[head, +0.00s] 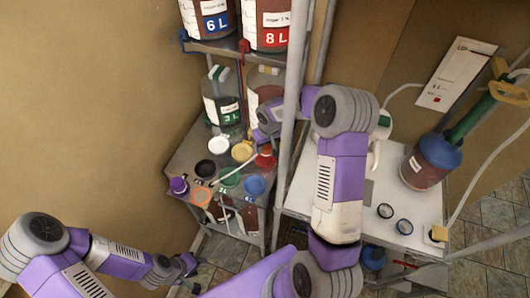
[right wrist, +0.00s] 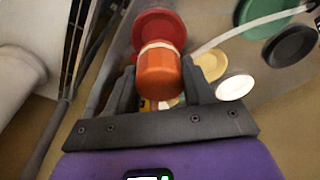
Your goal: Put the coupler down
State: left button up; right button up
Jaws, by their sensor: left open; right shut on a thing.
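The coupler (right wrist: 158,76) is an orange-red cylinder with a cream band near its far end. In the right wrist view it sits between the two fingers of my right gripper (right wrist: 160,88), which is shut on it. A red disc (right wrist: 158,26) lies just beyond it. In the head view my right gripper (head: 265,138) is over the back right of the grey shelf top (head: 180,150), above the red disc (head: 265,161). The coupler is hard to tell from the disc there. My left gripper (head: 187,266) is open and empty at the lower left, away from the shelf.
On the shelf top lie white (head: 220,144), cream (head: 242,152), black (head: 205,168), green (head: 230,179) and blue (head: 255,186) discs, and a pale tube (head: 237,173). A green-banded jar (head: 222,108) stands behind. A metal post (head: 291,115) rises beside my right arm.

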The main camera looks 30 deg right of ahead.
aim_at(266, 153)
jog(key=shift+w+f, duration=0.1)
jog(key=shift+f, duration=0.75)
notch_tip(266, 153, down, 3)
jog(key=shift+f, duration=0.3)
jog(key=shift+f, duration=0.15)
jog(key=o, duration=1.1)
jog(key=shift+o, duration=0.2)
